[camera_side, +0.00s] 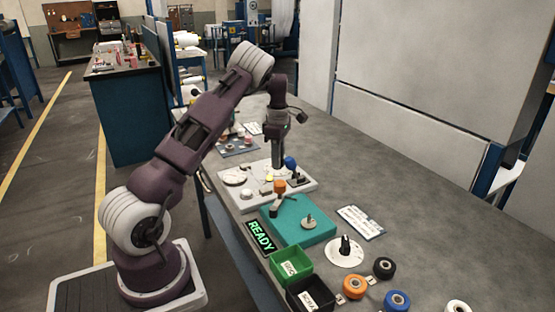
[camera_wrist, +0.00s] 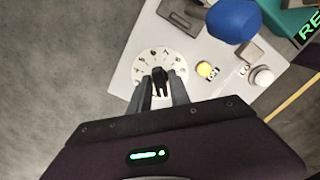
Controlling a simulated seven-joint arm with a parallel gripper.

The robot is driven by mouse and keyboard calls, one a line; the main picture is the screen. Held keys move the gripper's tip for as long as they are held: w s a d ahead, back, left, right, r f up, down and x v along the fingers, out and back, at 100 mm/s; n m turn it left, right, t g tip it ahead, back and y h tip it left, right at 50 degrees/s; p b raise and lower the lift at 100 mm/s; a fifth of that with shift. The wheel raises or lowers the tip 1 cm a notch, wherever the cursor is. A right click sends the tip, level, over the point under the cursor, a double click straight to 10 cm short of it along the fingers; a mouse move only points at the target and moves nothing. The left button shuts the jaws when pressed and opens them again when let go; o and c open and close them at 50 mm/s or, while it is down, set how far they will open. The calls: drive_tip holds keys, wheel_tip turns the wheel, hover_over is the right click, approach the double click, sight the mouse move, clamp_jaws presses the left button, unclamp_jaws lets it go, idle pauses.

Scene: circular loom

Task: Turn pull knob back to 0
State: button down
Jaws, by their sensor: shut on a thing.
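The pull knob (camera_wrist: 160,77) is black and sits at the middle of a round white dial (camera_wrist: 148,60) with dark marks around its rim. The marks are too small to read surely, and the fingers cover the dial's lower part. My gripper (camera_wrist: 160,88) is closed around the knob, one finger on each side. In the side view my gripper (camera_side: 278,168) points straight down at the far part of the light grey panel (camera_side: 252,198). The knob cannot be made out there.
A teal block (camera_side: 318,228), a READY display (camera_side: 260,236) and a green bin (camera_side: 291,266) lie nearer.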

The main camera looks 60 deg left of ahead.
drive_tip(key=c, duration=1.4)
unclamp_jaws()
wheel_tip(320, 180, up, 7)
